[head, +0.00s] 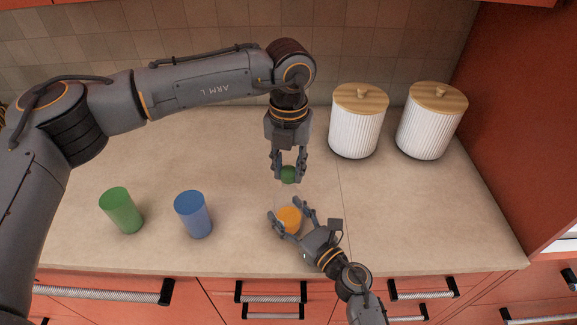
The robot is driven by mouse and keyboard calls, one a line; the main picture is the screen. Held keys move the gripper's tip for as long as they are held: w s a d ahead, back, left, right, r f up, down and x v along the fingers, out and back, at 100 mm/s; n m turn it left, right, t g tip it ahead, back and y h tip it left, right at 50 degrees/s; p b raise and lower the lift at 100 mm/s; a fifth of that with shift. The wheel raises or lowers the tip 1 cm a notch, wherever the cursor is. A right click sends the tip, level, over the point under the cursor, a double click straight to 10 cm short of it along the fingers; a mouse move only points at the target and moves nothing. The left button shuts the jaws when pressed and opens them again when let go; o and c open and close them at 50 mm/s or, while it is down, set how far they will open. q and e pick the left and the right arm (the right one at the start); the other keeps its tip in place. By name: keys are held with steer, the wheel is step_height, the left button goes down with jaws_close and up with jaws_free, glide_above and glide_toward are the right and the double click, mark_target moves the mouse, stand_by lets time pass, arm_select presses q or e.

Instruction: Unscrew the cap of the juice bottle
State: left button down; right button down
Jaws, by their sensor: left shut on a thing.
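The juice bottle (289,217) stands on the counter near its front edge, with orange juice in the lower part and a clear upper part that is hard to see. The green cap (289,174) is above the bottle's clear top; I cannot tell whether it still touches the neck. My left gripper (288,172) points down from above and is shut on the cap. My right gripper (289,211) comes from the front right, with its fingers on either side of the bottle. I cannot tell whether they press on it.
A green cup (121,211) and a blue cup (194,215) stand on the counter (400,215) to the left of the bottle. Two white ribbed canisters (356,130) (425,130) with wooden lids stand at the back right. The counter right of the bottle is clear.

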arm_select(q)
steer(key=n, duration=0.6)
arm_select(e)
steer(key=shift+f, duration=0.1)
arm_select(q)
steer(key=n, duration=0.6)
steer(key=c, duration=1)
jaws_free()
steer(key=shift+c, duration=0.2)
steer(key=shift+r, duration=0.15)
